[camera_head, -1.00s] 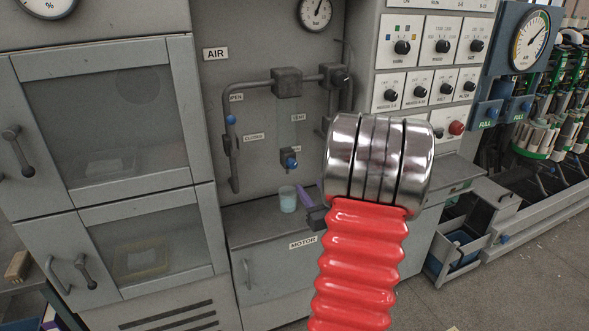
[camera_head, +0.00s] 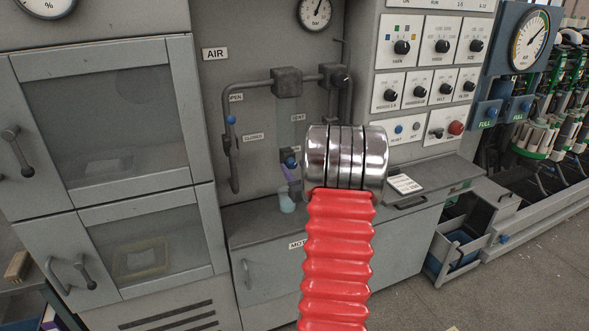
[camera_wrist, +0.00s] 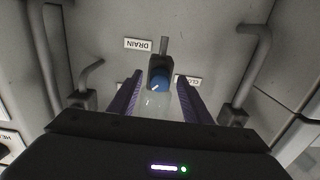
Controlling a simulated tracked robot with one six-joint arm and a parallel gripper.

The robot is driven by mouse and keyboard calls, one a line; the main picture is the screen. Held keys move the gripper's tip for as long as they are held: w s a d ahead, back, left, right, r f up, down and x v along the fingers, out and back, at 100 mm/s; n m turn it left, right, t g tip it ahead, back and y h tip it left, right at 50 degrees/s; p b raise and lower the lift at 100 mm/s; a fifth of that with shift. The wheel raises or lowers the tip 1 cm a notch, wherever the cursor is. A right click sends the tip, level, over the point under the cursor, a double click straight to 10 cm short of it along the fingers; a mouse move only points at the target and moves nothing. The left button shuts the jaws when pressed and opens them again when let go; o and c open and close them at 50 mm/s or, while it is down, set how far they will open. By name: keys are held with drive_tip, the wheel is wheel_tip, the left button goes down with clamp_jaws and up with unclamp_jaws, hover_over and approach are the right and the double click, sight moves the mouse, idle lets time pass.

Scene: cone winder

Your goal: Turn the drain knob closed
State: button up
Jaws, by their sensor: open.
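The blue drain knob (camera_wrist: 160,80) sits in a dark valve body on the grey panel, below the DRAIN label (camera_wrist: 138,44). Part of a label, seemingly CLOSED (camera_wrist: 190,81), shows to its right, partly hidden by a finger. My gripper (camera_wrist: 158,76) is open, with one purple finger on each side of the knob in the wrist view. I cannot tell whether the fingers touch it. In the head view the knob (camera_head: 291,162) shows just left of my silver arm joint, with a bit of purple finger below it. The gripper is otherwise hidden there.
A clear cup (camera_head: 287,203) with bluish contents stands on the ledge below the knob. A pipe (camera_head: 233,160) runs down the panel to the left. Grey cabinets (camera_head: 105,120) stand at the left; dials and switches (camera_head: 425,90) are at the right.

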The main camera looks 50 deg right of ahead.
drive_tip(key=shift+w+d, duration=0.15)
drive_tip(key=shift+w, duration=0.15)
drive_tip(key=shift+c, duration=0.2)
drive_tip(key=c, duration=1)
